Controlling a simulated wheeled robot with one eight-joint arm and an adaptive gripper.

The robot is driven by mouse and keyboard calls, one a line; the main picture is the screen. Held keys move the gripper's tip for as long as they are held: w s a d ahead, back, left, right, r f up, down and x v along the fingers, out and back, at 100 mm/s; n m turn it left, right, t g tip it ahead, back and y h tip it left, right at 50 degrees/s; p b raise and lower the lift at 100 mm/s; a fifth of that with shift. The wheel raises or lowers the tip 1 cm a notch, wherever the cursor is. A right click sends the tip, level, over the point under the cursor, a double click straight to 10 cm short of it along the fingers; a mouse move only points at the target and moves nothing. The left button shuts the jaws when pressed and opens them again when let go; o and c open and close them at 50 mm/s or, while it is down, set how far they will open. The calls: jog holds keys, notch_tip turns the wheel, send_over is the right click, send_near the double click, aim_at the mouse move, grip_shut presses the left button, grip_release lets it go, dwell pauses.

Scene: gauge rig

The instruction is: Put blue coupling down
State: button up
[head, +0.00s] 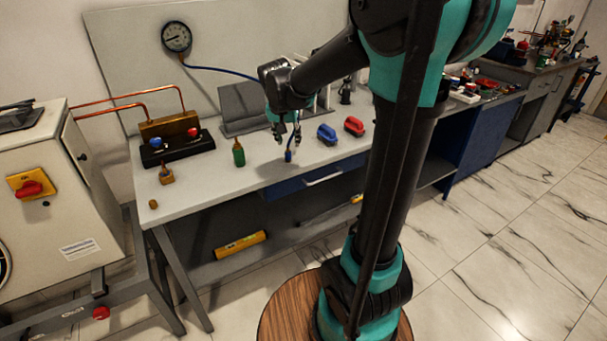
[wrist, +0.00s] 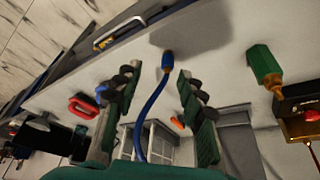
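The blue coupling (head: 288,156) is a small blue piece with a brass-coloured end, on a blue hose, near the bench's front edge. In the wrist view the coupling (wrist: 168,60) shows just beyond my fingertips, with its hose running back between the fingers. My gripper (head: 289,139) is directly above the coupling in the head view. In the wrist view my gripper (wrist: 161,72) has its two fingers clearly apart, with a gap on both sides of the hose. I cannot tell whether the coupling touches the bench top.
The bench (head: 215,185) also holds a green bottle-like fitting (head: 239,154), a blue handle (head: 327,135), a red handle (head: 354,126) and a brass fitting (head: 166,175). A black block with knobs (head: 176,149) stands left. A gauge (head: 176,37) hangs behind. Bare bench surrounds the coupling.

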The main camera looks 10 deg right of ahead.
jog(key=s+d+f+n, duration=0.1)
jog(key=s+f, duration=0.3)
jog(key=s, duration=0.4)
jog(key=s+d+f+n+y, duration=0.1)
jog(key=s+d+f+n, duration=0.1)
jog(key=s+f, duration=0.2)
jog(key=s+d+f+n, duration=0.1)
jog(key=s+f, duration=0.4)
jog(key=s, duration=0.6)
jog(key=shift+s+d+n+y, duration=0.35)
jog(key=shift+d+n+y, duration=0.05)
jog(key=shift+d, duration=0.05)
jog(key=shift+o, duration=0.3)
